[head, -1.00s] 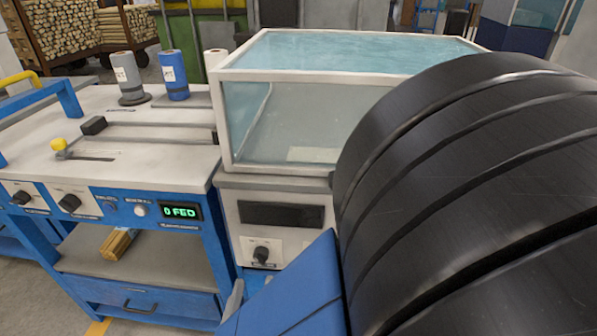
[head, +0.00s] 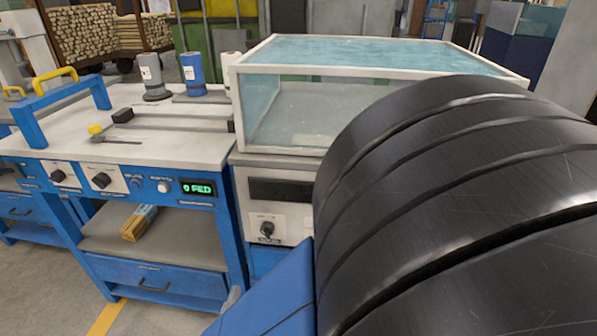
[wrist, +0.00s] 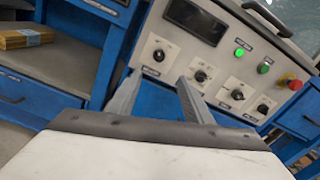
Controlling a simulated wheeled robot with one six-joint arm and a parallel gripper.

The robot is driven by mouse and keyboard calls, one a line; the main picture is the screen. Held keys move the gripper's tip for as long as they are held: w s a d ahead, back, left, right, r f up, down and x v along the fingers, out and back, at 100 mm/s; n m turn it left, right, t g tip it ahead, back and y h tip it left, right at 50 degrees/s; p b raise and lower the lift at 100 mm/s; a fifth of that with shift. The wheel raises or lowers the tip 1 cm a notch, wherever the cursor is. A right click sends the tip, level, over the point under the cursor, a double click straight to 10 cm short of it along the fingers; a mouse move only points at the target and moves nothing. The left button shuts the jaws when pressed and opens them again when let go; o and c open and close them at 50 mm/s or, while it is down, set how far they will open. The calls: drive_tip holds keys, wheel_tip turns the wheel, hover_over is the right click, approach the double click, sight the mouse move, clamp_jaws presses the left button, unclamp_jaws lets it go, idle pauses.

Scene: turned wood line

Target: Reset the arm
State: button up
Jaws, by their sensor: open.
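My gripper (wrist: 157,102) shows in the wrist view with two grey fingers spread apart and nothing between them. It points at the front of a blue machine with a light control panel (wrist: 222,75). The fingers look apart from the panel, though the exact gap is hard to tell. In the head view, my black arm link fills the right side, and the gripper itself does not show there.
A blue workbench (head: 60,147) with knobs and a green "0 FED" display stands at left. A glass-walled box (head: 300,108) sits on the machine beside it. A wood bundle (head: 139,223) lies on the lower shelf. Floor (head: 45,275) is clear at lower left.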

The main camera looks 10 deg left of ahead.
drive_tip(key=w+d+r+m+g+h, duration=0.2)
drive_tip(key=w+d+m+g+h, duration=0.4)
drive_tip(key=d, duration=0.6)
drive_tip(key=w+d+r+m+g+h, duration=0.1)
drive_tip(key=w+d+m+g+h, duration=0.2)
drive_tip(key=w+d+m, duration=0.75)
drive_tip(key=s+d+m+g+y, duration=0.1)
drive_tip(key=s+d+m+g, duration=0.2)
drive_tip(key=d, duration=0.4)
drive_tip(key=s+d+m+g, duration=0.2)
drive_tip(key=d+m, duration=0.1)
drive_tip(key=d, duration=0.4)
drive_tip(key=s+d+r+m+y, duration=0.6)
drive_tip(key=d+m, duration=0.3)
drive_tip(key=m, duration=0.8)
drive_tip(key=shift+s+d+r+t+y, duration=0.15)
drive_tip(key=shift+s+t+y, duration=0.25)
drive_tip(key=shift+s+y, duration=0.35)
